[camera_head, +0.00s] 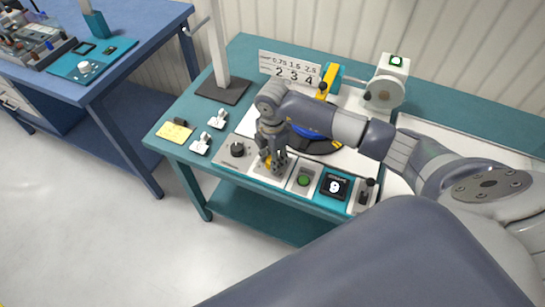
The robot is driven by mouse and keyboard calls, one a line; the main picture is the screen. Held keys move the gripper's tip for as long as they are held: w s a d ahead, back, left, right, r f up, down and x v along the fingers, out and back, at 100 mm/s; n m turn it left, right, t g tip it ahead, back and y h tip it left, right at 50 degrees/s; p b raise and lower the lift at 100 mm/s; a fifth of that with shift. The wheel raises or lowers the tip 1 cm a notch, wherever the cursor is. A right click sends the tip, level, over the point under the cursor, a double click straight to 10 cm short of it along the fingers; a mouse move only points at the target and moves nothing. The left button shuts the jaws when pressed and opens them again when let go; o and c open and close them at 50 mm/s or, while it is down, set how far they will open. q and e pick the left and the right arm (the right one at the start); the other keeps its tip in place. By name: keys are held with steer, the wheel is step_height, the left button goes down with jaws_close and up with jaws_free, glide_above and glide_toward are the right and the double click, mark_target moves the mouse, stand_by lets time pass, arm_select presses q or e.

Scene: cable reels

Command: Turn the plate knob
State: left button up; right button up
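A control strip runs along the front edge of the teal table (190,150). A round black knob (237,149) sits on its left panel, clear of my gripper. My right gripper (272,163) points down over the panel just right of it. A small yellow part (266,161) shows at its fingertips, mostly hidden by the fingers. I cannot tell whether the fingers touch or grip it. A blue and black round plate (318,144) lies behind, partly covered by my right arm. My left gripper is not in view.
A numbered board (290,69) and a white reel unit (387,88) stand behind. Small white clips (209,131) and a yellow block (174,131) lie left.

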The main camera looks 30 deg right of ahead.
steer(key=o, duration=1.1)
steer(key=shift+r, duration=0.25)
step_height(320, 180, up, 12)
steer(key=shift+f, duration=0.25)
